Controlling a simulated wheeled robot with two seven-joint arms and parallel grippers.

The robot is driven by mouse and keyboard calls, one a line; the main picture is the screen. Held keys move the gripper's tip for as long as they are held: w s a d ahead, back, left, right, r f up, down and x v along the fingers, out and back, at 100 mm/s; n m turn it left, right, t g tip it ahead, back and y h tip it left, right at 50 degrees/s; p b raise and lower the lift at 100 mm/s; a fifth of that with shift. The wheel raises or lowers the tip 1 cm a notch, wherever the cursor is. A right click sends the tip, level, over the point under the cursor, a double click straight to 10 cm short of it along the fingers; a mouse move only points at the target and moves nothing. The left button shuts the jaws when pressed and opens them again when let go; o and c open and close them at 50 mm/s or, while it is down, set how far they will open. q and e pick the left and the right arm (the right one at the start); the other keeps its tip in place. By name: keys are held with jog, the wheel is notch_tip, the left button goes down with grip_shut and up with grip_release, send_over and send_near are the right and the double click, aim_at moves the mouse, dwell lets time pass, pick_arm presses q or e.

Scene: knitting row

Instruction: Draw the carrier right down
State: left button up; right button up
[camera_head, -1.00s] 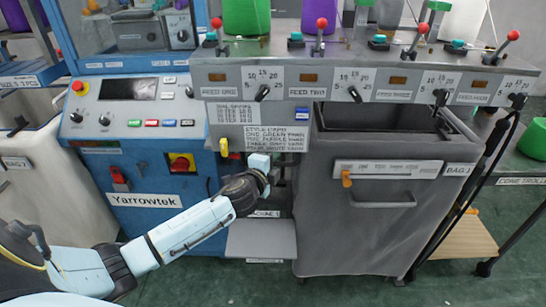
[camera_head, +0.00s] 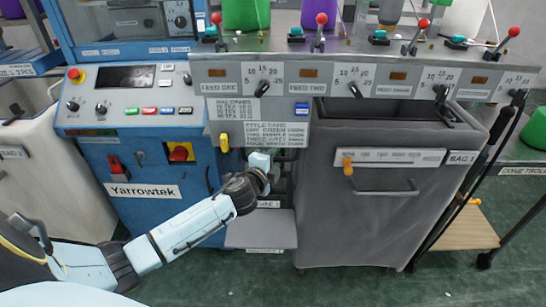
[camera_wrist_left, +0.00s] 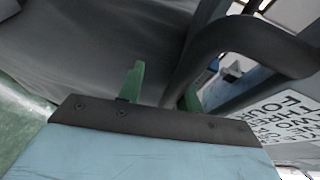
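My left gripper (camera_head: 262,163) reaches from the left into the dark recess between the blue machine and the grey bin. Its fingertips are hidden in the head view. In the left wrist view, two green fingers (camera_wrist_left: 160,90) stand apart beyond the wrist plate. A dark curved bar (camera_wrist_left: 235,42) crosses close by, passing in front of the right finger; I cannot tell whether the fingers hold it. I cannot clearly make out the carrier; it may be this bar or lie in the recess. My right gripper is not in view.
The blue Yarrowtek machine (camera_head: 100,160) stands left of the recess, with a yellow handle (camera_head: 223,143) above my wrist. The grey bin (camera_head: 365,220) stands close on the right. A grey tray (camera_head: 262,232) is below. The feed panel (camera_head: 300,72) overhangs the recess.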

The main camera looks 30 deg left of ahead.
pick_arm(q)
jog(key=shift+r, duration=0.2)
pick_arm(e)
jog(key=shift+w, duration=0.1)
pick_arm(q)
jog(key=p+v, duration=0.1)
jog(key=v, duration=1.2)
jog(key=shift+s+p, duration=0.2)
jog(key=shift+p, duration=0.2)
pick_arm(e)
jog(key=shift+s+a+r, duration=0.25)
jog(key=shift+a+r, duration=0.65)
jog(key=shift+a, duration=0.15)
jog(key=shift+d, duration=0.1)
